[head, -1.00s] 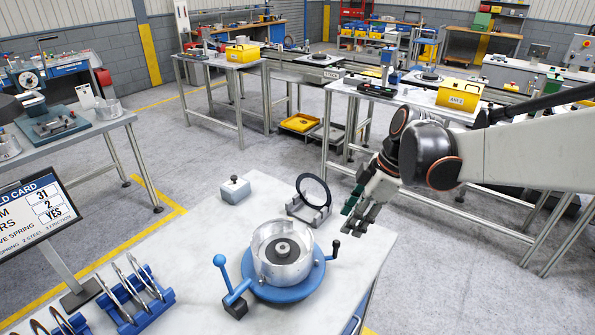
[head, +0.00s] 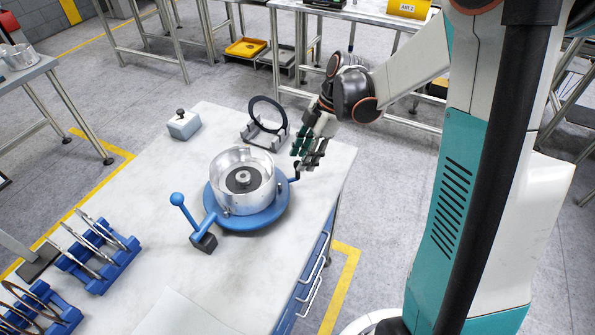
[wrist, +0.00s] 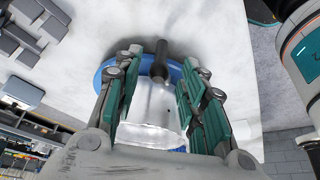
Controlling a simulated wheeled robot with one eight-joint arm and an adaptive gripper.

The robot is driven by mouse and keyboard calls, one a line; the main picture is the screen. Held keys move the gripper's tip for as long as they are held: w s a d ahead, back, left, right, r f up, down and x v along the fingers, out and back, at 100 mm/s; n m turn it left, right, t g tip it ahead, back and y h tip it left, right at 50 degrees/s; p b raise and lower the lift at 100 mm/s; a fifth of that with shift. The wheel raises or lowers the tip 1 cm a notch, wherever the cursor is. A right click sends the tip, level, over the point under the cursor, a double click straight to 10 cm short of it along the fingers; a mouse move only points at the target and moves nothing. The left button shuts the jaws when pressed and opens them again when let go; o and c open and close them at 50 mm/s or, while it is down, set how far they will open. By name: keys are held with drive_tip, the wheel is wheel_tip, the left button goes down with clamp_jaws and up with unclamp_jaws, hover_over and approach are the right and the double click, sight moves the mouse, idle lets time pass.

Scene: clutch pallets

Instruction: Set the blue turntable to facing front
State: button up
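The blue turntable (head: 268,219) sits on the pale bench top and carries a silver metal drum (head: 242,190) with a dark hub inside. A blue lever with a ball end (head: 177,200) and a black block (head: 204,242) stand at its left front. A black crank handle (head: 295,174) is on its right side. My gripper (head: 308,155) is above the bench's right edge, close over this handle. In the wrist view its fingers are apart, with the black handle (wrist: 160,62) between them; contact is not clear. The drum and turntable show beyond.
A black ring on a grey stand (head: 265,130) is close behind the turntable, left of my gripper. A grey block with a knob (head: 184,124) is at the back left. Blue racks of rings (head: 100,255) stand at the left. The front bench holds a pale sheet (head: 185,312).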

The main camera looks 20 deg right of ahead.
drive_tip(key=b+x, duration=0.1)
drive_tip(key=x, duration=0.4)
clamp_jaws()
idle(0.3)
